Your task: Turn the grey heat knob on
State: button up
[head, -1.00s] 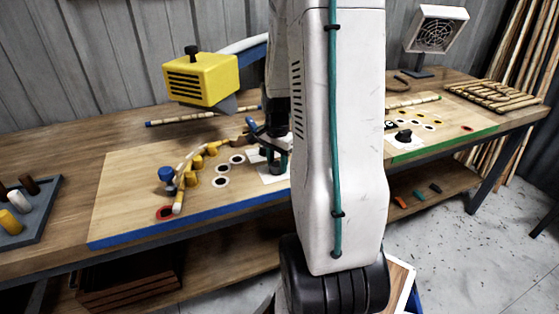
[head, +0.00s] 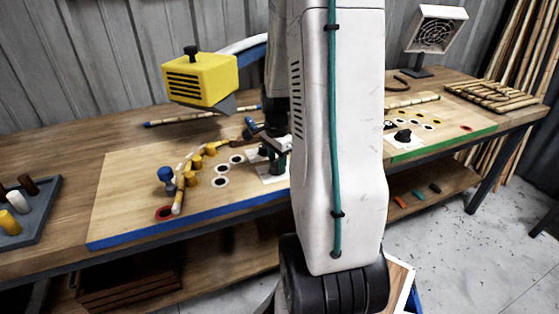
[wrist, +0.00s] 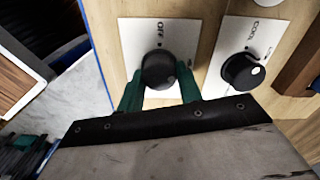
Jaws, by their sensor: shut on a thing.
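The dark grey knob (wrist: 158,69) sits on a white plate (wrist: 188,32) marked OFF in the wrist view. Smaller lettering shows at the plate's right, too small to read surely. My gripper (wrist: 160,82) has its green fingers on either side of this knob and is shut on it. No pointer mark on the knob can be made out. In the head view my gripper (head: 277,156) is down at the plate on the blue-edged board (head: 130,200), and the knob is hidden there.
A second black knob (wrist: 242,71) on its own white plate stands close to the right of my fingers. Yellow pegs (head: 191,178) and a rattan pole lie left on the board. A dark tray (head: 45,222) is far left.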

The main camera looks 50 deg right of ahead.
aim_at(277, 164)
jog(key=o, duration=1)
jog(key=shift+s+f, duration=0.1)
jog(key=shift+s, duration=0.1)
jog(key=shift+w, duration=0.1)
notch_tip(277, 164, up, 8)
jog(key=shift+f, duration=0.1)
jog(key=shift+a+n, duration=0.1)
jog(key=shift+n, duration=0.3)
jog(key=s+a+r+n, duration=0.4)
jog(key=a+n, duration=0.3)
jog(key=a, duration=0.2)
jog(key=s+a+r+n+t, duration=0.1)
jog(key=s+a+r+n, duration=0.3)
jog(key=a, duration=0.6)
jog(key=s+a+r+n, duration=0.4)
jog(key=a+n, duration=0.5)
jog(key=a, duration=0.1)
jog(key=shift+s+r+n, duration=0.2)
jog(key=shift+r+n, duration=0.05)
jog(key=shift+n, duration=0.05)
